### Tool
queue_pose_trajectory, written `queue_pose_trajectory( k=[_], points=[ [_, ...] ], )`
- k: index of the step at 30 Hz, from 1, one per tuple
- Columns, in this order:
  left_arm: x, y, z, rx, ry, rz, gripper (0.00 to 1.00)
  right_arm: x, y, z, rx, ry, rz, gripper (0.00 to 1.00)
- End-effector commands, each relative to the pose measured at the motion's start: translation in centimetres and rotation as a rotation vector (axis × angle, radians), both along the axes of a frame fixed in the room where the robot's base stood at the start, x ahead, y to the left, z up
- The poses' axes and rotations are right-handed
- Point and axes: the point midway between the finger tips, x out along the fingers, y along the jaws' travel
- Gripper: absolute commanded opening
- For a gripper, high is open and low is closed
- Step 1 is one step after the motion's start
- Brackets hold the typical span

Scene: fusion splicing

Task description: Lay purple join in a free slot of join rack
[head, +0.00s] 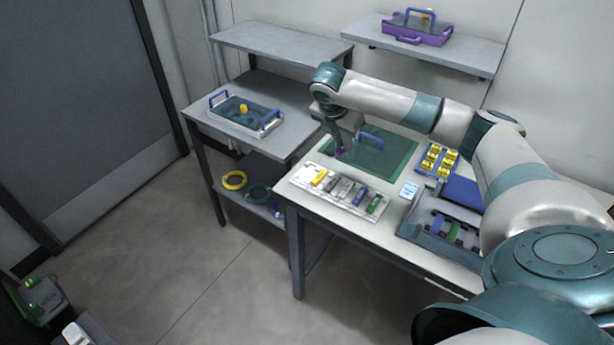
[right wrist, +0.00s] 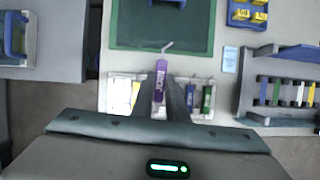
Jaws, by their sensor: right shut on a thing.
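My right gripper (head: 338,148) is shut on the purple join (right wrist: 160,82). In the right wrist view the purple join stands out lengthwise between the fingers, with a thin pale strand at its far end. The white join rack (head: 307,173) lies on the table's front left part and holds several joins, among them yellow, grey, blue and green ones. In the head view the purple join is behind the rack, over the edge of the green mat. In the right wrist view the fingers and purple join hide the rack's middle (right wrist: 118,92). My left gripper is not in view.
The green mat (head: 403,157) with a blue-handled item lies behind the rack. A blue tray with yellow pieces (head: 437,160), a pale card (head: 409,190) and a grey bin (head: 412,228) are to the right.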

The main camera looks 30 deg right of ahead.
Motion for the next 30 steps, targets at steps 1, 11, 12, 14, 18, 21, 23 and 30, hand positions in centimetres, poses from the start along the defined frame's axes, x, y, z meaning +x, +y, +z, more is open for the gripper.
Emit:
queue_pose_trajectory(
  k=[1,11,12,14,18,21,23,30],
  points=[
    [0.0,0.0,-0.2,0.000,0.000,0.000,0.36,-0.1,-0.7,-0.2,0.000,0.001,0.021,0.00],
    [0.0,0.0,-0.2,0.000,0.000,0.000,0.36,0.0,-1.5,-0.1,0.000,0.002,0.066,0.00],
    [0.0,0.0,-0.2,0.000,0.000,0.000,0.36,0.0,-1.5,-0.1,0.001,0.002,0.066,0.00],
    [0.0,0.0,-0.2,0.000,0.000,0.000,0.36,0.0,-1.5,-0.1,0.001,0.002,0.066,0.00],
    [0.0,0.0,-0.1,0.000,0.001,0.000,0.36,0.2,-1.2,-0.2,0.002,0.002,0.066,0.00],
    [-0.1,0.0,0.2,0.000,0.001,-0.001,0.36,0.7,-0.6,-0.6,0.003,0.002,0.066,0.00],
    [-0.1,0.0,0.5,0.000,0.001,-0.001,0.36,1.1,0.0,-1.0,0.003,0.002,0.066,0.00],
    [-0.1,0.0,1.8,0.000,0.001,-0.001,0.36,3.7,3.3,-3.4,0.004,0.005,0.066,0.00]
  ],
)
